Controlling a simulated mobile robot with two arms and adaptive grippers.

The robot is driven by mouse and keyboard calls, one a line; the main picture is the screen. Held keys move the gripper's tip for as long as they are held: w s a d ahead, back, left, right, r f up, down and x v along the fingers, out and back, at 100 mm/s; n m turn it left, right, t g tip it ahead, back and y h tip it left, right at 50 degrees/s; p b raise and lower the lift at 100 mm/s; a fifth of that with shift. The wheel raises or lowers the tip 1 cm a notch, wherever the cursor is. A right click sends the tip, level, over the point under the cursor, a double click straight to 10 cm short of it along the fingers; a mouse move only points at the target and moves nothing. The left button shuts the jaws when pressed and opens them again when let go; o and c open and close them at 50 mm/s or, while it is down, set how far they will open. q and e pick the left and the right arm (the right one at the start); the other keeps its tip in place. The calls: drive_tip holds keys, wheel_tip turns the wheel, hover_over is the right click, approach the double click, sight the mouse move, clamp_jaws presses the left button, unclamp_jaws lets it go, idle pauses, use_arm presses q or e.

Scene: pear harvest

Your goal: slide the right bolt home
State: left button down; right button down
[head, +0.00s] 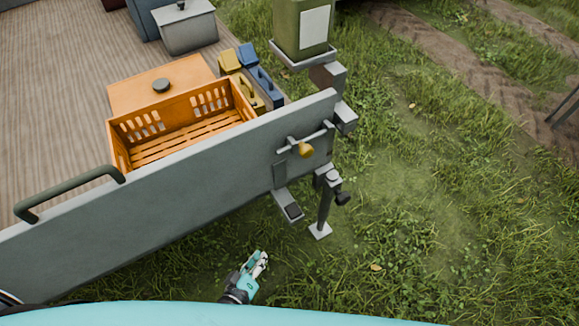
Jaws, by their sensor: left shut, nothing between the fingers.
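The right bolt (315,136) is a thin grey rod with a yellow knob (306,151), mounted near the right end of the grey tailgate (190,170). I cannot tell how far the rod reaches into the corner post (345,108). My left gripper (262,259) is pale blue and grey. It is shut and empty, low in front of the tailgate and over the grass. It is well apart from the bolt, below and left of it in the picture. My right gripper does not show.
A dark handle (70,190) sits on the tailgate's top edge at left. A step plate (288,205) and a prop leg (325,205) stick out below the bolt. An orange crate (118,150) stands on the deck behind. Grass right of the tailgate is open.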

use_arm(q)
drive_tip(key=w+d+r+n+t+b, duration=0.1)
drive_tip(key=r+n+t, duration=0.2)
drive_tip(key=r, duration=0.8)
drive_tip(key=w+d+r+n+t+y, duration=0.1)
drive_tip(key=r+n+t, duration=0.3)
drive_tip(key=r+n, duration=0.4)
wheel_tip(320, 180, up, 4)
drive_tip(key=shift+w+d+r+n+t+b, duration=0.15)
drive_tip(key=shift+w+n+t+b, duration=0.2)
drive_tip(key=shift+w, duration=0.35)
drive_tip(key=shift+w, duration=0.1)
drive_tip(key=d+x, duration=0.2)
drive_tip(key=x, duration=1)
drive_tip(key=shift+d+r+p, duration=0.2)
drive_tip(key=shift+d+p, duration=0.2)
drive_tip(key=shift+p, duration=0.05)
drive_tip(key=shift+w, duration=0.15)
